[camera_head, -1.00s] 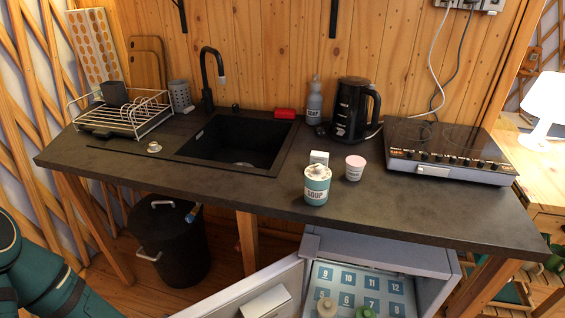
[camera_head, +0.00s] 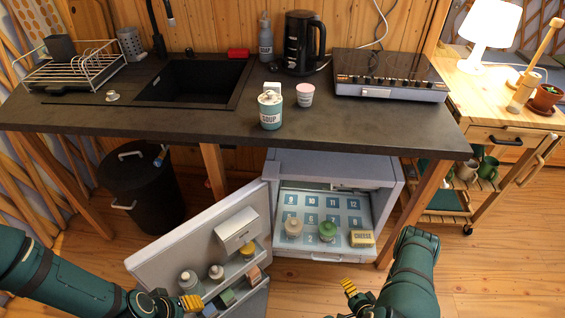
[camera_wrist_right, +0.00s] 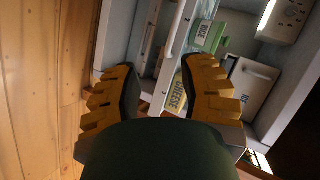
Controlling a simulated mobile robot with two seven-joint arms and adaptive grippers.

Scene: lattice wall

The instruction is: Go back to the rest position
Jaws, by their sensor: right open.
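My right gripper (camera_head: 350,288) is at the bottom centre-right of the head view, in front of the open fridge, its arm entering from the lower right. In the right wrist view its yellow fingers (camera_wrist_right: 160,92) are spread apart with nothing held between them. The yellow cheese block (camera_wrist_right: 177,98) shows beyond the fingers. My left gripper (camera_head: 190,303) is low in the head view, in front of the open fridge door. Only a small yellow finger part shows, so its opening is unclear.
The fridge (camera_head: 335,167) stands under the dark counter (camera_head: 200,121), its door (camera_head: 165,262) swung open towards my left arm. Cheese (camera_head: 362,238) and two bottles stand inside. A black bin (camera_head: 140,190) is left. A wooden cart (camera_head: 510,150) is right; floor (camera_head: 490,255) before it is clear.

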